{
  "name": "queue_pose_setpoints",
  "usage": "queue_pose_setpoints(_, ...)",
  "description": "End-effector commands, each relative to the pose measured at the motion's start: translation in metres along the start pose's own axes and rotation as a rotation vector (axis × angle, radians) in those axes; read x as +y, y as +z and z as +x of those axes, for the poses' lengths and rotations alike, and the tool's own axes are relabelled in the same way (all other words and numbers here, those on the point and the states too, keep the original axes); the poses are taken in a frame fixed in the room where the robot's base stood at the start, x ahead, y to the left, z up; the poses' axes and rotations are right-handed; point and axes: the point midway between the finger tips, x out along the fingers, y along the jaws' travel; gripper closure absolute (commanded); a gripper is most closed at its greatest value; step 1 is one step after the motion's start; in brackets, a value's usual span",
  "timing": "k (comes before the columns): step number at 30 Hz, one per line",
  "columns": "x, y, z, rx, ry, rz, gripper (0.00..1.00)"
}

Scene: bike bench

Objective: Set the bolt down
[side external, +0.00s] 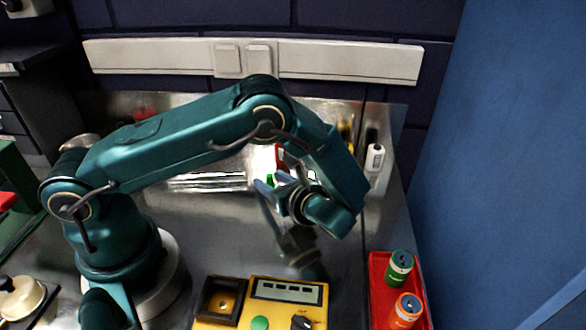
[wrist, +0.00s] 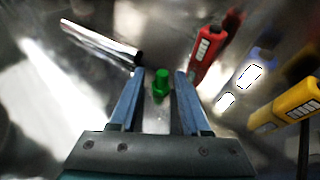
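The bolt is green. In the wrist view the bolt (wrist: 161,85) shows between the two fingers of my gripper (wrist: 160,74), with a small gap visible on each side. It appears upright over the metal bench; I cannot tell exactly how its lower end meets the surface. In the side view the green bolt (side external: 270,181) shows beside the fingertips of my gripper (side external: 264,188), partly hidden by them. My gripper is open, low over the back part of the bench, and grips nothing.
In the wrist view a red tool (wrist: 208,52) lies close at the right, a yellow one (wrist: 285,105) farther right, and a shiny metal bar (wrist: 98,40) at upper left. A yellow meter (side external: 262,300) and a red tray (side external: 380,300) with two cans stand in front.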

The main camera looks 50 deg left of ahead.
Motion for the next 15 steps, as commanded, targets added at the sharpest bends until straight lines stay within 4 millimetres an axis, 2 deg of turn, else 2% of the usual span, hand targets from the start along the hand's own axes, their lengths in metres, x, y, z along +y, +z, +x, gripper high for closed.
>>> queue_pose_setpoints(8,0.000,0.004,-0.002,0.000,0.000,-0.001,0.53)
queue_pose_setpoints(11,-0.001,0.003,-0.015,-0.001,-0.004,-0.001,0.53)
queue_pose_setpoints(15,-0.002,0.003,-0.044,0.001,-0.007,-0.003,0.53)
